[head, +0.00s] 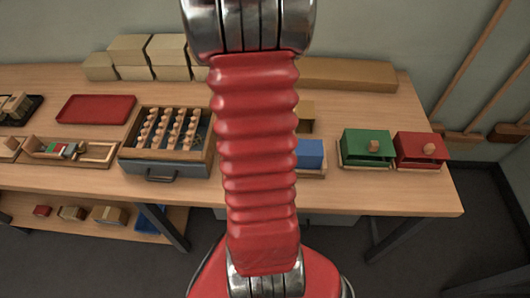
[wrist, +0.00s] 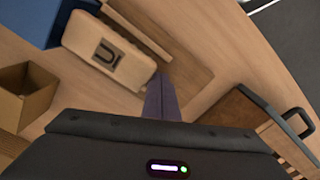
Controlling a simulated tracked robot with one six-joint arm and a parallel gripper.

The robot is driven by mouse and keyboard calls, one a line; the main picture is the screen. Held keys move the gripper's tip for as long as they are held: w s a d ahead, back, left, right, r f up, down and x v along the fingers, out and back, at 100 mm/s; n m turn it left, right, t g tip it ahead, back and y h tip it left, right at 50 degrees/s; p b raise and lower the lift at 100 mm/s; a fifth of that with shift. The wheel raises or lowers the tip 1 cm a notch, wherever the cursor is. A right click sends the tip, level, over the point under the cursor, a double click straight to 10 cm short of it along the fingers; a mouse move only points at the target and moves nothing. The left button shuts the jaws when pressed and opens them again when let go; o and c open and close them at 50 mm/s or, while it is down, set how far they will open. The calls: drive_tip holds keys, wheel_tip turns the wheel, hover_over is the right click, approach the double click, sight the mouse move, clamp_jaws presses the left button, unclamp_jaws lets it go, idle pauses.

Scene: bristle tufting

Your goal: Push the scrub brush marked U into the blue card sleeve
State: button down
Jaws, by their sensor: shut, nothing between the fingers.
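The scrub brush marked U (wrist: 108,52) is a pale wooden block with a dark letter U on top. It lies on a wooden tray with a raised rail (wrist: 137,28) in the wrist view. The blue card sleeve (wrist: 45,20) is at the upper left there, close to the brush's far end; whether the brush is inside its mouth is unclear. The sleeve also shows in the head view (head: 311,153), partly behind my arm. My gripper (wrist: 161,82) is shut and empty, its tip beside the brush's near end; I cannot tell if they touch. In the head view my arm hides the brush.
A tan open box (wrist: 25,98) lies left in the wrist view. A green sleeve (head: 367,145) and a red sleeve (head: 420,148) stand to the right on the bench. A drawer unit with pegs (head: 165,155) and a dark handle (wrist: 292,122) stands left of my arm.

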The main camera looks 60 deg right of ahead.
drive_tip(key=shift+s+d, duration=0.1)
drive_tip(key=shift+s, duration=0.15)
drive_tip(key=shift+s+d, duration=0.25)
drive_tip(key=shift+s, duration=0.4)
drive_tip(key=shift+s+d, duration=0.15)
drive_tip(key=shift+s, duration=0.15)
drive_tip(key=shift+s+d, duration=0.15)
drive_tip(key=shift+s, duration=0.2)
drive_tip(key=shift+s+d, duration=0.15)
drive_tip(key=shift+s, duration=0.15)
drive_tip(key=shift+s+d, duration=0.1)
drive_tip(key=shift+s, duration=0.25)
drive_tip(key=shift+s+d, duration=0.15)
drive_tip(key=shift+s, duration=0.15)
drive_tip(key=shift+s+d, duration=0.3)
drive_tip(key=shift+s, duration=0.35)
drive_tip(key=shift+s+d, duration=0.1)
drive_tip(key=shift+s, duration=0.2)
